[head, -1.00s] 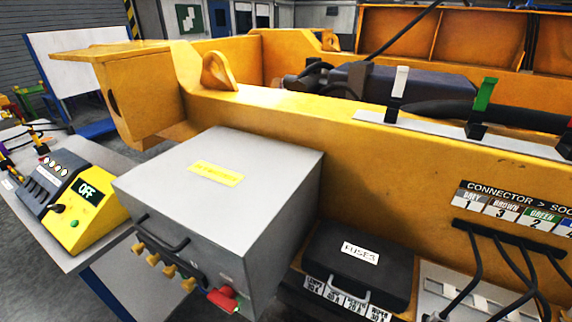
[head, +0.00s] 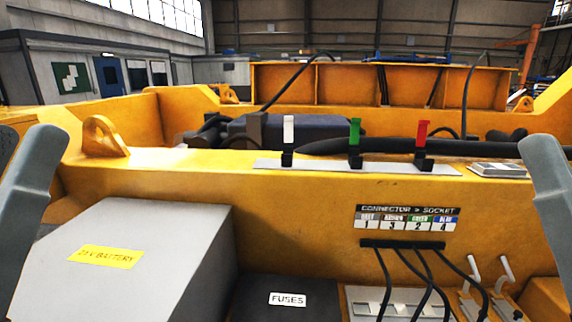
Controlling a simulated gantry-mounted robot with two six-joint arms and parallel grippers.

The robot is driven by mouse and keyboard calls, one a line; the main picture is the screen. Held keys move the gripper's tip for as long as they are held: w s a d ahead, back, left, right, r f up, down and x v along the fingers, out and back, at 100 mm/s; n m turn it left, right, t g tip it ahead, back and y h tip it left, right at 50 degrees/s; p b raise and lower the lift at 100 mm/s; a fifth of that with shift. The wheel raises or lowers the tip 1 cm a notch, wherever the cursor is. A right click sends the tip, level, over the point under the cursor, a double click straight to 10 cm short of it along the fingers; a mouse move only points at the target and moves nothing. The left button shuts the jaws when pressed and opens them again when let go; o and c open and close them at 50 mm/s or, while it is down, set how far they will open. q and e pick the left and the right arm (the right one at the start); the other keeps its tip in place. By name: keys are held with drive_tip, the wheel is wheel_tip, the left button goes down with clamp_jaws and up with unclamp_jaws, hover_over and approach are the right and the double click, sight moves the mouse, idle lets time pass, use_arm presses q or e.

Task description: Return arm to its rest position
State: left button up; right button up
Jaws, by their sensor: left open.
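A grey part of my left arm and gripper (head: 28,205) rises at the left edge, in front of the yellow frame. It stands apart from the connectors and holds nothing that I can see; most of it is cut off by the picture edge.
The yellow frame (head: 290,215) spans the view. In front stand the grey battery box (head: 180,240), the dark fuse case (head: 253,295) and sockets with black cables (head: 425,285). White (head: 289,128), green (head: 355,130) and red (head: 422,133) tagged clips stand on the ledge.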

use_arm(q)
wheel_tip(320, 180, up, 36)
drive_tip(key=a+y+p, duration=0.1)
drive_tip(key=y+p, duration=0.1)
drive_tip(key=p, duration=3.4)
drive_tip(key=shift+w+a+f+n+y, duration=0.2)
drive_tip(key=shift+w+a+n+y, duration=0.1)
drive_tip(key=shift+a+n+y, duration=0.1)
